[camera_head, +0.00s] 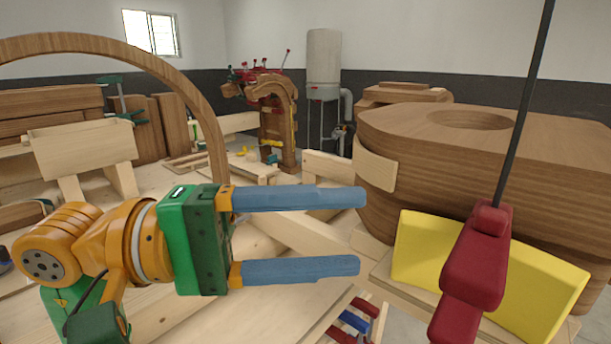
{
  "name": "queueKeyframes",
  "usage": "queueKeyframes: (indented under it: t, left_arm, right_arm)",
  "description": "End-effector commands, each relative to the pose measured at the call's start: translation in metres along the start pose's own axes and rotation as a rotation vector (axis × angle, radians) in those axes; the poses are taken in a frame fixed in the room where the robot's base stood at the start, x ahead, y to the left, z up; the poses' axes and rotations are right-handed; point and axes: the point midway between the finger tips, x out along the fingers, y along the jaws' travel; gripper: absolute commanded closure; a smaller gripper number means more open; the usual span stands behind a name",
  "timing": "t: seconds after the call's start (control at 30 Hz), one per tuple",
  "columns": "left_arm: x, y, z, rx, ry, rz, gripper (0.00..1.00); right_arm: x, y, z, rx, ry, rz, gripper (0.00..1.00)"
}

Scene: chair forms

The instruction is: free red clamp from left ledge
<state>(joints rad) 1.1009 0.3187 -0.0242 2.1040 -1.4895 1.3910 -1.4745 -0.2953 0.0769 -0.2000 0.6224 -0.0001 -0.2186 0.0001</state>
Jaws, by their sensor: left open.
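A large red clamp (476,262) with a long dark bar (527,85) is in the right foreground, in front of a yellow block (545,290). The bar rises upward to the right and leaves the top edge; the red body runs off the bottom edge. I cannot tell what its jaws touch. My left gripper (361,231) has blue fingers spread apart, pointing right, with nothing between them. Its tips are left of the red clamp, with a clear gap in the picture. My right gripper is not in view. Which part is the left ledge is unclear.
A big layered wooden form (560,150) stands behind the yellow block. Smaller red and blue clamp parts (352,322) lie low at the bottom centre. A curved wooden hoop (190,80) rises behind my left arm. A workbench (290,295) fills the lower middle.

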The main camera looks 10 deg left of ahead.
Motion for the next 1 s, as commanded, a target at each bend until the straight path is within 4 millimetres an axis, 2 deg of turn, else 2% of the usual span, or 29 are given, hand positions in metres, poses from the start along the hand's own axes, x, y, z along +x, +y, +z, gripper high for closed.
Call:
queueKeyframes:
  t: [0.17,0.27,0.47,0.53,0.7,0.83,1.0]
  left_arm:
    - [0.0,0.001,0.001,0.038,0.014,-0.011,0.34]
    - [0.008,0.002,0.001,0.034,0.009,-0.01,0.34]
    - [0.053,0.005,0.002,0.029,0.004,-0.009,0.34]
    - [0.07,-0.001,0.001,0.032,0.008,-0.01,0.34]
    - [0.099,-0.001,0.0,0.031,0.009,-0.009,0.34]
    - [0.109,-0.001,0.0,0.03,0.009,-0.009,0.34]
    - [0.11,-0.001,0.0,0.03,0.011,-0.009,0.34]
  right_arm:
    - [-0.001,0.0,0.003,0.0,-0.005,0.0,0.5]
    - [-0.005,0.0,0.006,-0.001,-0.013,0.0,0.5]
    - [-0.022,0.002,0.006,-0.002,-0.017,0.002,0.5]
    - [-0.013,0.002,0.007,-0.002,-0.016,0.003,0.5]
    - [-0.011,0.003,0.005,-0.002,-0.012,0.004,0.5]
    - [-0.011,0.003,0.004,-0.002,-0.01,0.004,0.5]
    - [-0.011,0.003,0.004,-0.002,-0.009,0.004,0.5]
